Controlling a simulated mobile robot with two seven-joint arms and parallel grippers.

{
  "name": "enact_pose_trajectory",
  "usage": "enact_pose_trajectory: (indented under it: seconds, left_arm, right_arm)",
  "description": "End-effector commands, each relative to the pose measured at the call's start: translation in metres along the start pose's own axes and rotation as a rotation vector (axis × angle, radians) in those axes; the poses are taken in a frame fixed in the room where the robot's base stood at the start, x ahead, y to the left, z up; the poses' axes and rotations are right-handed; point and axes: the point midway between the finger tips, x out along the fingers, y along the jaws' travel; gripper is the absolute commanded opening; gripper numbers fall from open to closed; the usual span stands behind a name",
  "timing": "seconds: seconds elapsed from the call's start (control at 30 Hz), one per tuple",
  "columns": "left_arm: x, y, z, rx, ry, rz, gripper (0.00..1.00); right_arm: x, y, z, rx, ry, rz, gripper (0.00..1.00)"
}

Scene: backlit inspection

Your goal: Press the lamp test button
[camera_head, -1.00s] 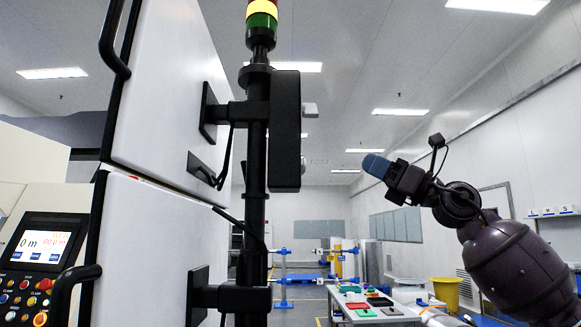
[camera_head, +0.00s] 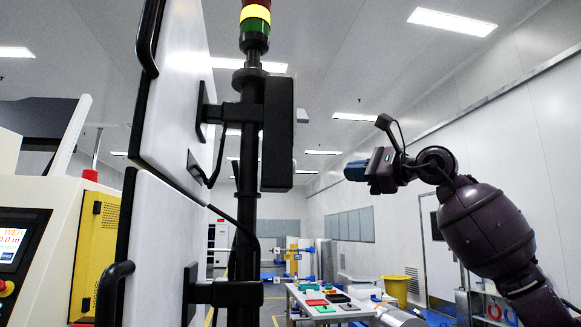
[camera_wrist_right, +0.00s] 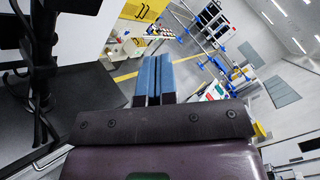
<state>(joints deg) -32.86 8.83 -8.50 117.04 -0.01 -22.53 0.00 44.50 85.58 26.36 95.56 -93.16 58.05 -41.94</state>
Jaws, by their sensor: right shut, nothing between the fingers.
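The control panel is cut off at the left edge of the head view. Part of its screen (camera_head: 12,238) and a red button (camera_head: 5,287) show; I cannot make out a lamp test button. A signal tower (camera_head: 255,27) with red, yellow and green segments stands on a black post, its yellow segment bright. My right gripper (camera_head: 350,171) is raised in open air, right of the post and far from the panel. Its blue fingers (camera_wrist_right: 153,75) are together and empty in the right wrist view. My left gripper is not in view.
White machine doors (camera_head: 180,95) with black handles stand between the panel and the post. A black box (camera_head: 277,135) is mounted on the post. A table (camera_head: 345,313) with coloured items and a yellow bin (camera_head: 396,289) stand behind. Air around the right gripper is clear.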

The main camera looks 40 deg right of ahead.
Motion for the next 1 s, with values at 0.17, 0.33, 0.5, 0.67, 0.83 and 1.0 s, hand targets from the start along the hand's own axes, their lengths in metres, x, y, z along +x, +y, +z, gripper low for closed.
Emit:
enact_pose_trajectory:
  seconds: [0.17, 0.33, 0.5, 0.67, 0.83, 1.0]
  left_arm:
    - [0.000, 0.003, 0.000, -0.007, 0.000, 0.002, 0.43]
    - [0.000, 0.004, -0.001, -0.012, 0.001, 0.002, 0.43]
    - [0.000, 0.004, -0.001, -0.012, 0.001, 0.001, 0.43]
    - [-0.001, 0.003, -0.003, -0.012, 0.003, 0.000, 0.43]
    - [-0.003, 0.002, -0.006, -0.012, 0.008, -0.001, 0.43]
    - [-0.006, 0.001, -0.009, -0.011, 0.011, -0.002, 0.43]
  right_arm:
    - [0.000, 0.001, 0.000, -0.019, 0.001, 0.003, 0.00]
    - [0.000, 0.001, 0.000, -0.018, 0.000, 0.003, 0.00]
    - [0.002, 0.002, 0.002, -0.018, -0.001, 0.003, 0.00]
    - [0.010, 0.008, 0.009, -0.018, -0.004, 0.003, 0.00]
    - [0.024, 0.018, 0.020, -0.020, -0.004, 0.002, 0.00]
    - [0.037, 0.028, 0.031, -0.017, -0.006, 0.002, 0.00]
